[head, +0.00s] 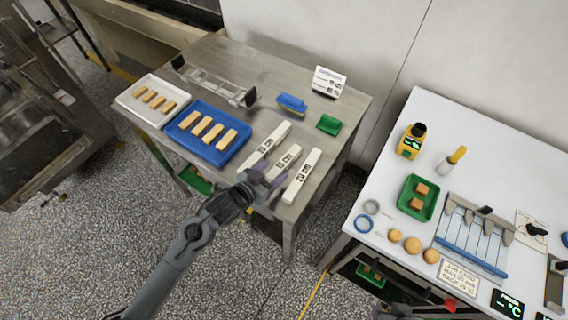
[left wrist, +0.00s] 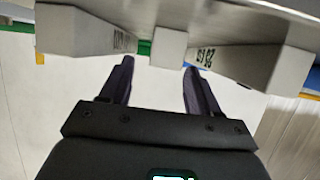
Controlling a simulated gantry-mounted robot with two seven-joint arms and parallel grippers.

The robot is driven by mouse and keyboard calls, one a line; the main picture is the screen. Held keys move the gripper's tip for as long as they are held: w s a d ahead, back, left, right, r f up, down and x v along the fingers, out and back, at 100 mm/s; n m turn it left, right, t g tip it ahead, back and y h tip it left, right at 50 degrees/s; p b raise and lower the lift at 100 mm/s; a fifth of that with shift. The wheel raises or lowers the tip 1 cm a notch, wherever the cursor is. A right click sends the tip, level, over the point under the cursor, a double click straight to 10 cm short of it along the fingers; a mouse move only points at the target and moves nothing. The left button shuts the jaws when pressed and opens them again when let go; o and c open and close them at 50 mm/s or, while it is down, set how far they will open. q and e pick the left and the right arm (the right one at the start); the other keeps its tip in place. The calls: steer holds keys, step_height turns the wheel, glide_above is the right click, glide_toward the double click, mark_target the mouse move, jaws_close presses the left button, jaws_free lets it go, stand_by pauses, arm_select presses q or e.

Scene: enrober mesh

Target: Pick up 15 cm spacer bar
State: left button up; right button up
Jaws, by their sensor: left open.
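Three white spacer bars lie side by side on the steel table: a left one (head: 263,146), a middle one (head: 284,161) and a right one (head: 302,176). Each has dark print, too small to read surely, so I cannot tell for certain which is the 15 cm bar. My left gripper (head: 265,176) is open at the near end of the middle bar. In the left wrist view, the middle bar's end (left wrist: 168,47) shows beyond and between the open fingertips (left wrist: 160,68), with no grip on it. The outer bars flank it. My right gripper is not in view.
The steel table (head: 225,60) also holds a blue tray (head: 239,152) and a white tray (head: 124,99) with tan bars, a green dish (head: 329,124) and a blue block (head: 291,102). A white table (head: 465,125) with tools stands at right.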

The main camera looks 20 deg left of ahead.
mark_target(282, 164)
arm_select(q)
steer(key=shift+x, duration=1.75)
steer(key=shift+w+a+r, duration=0.1)
steer(key=shift+r, duration=0.05)
steer(key=shift+c, duration=0.3)
steer(key=c, duration=1)
steer(key=shift+c, duration=0.2)
steer(key=shift+r, duration=0.1)
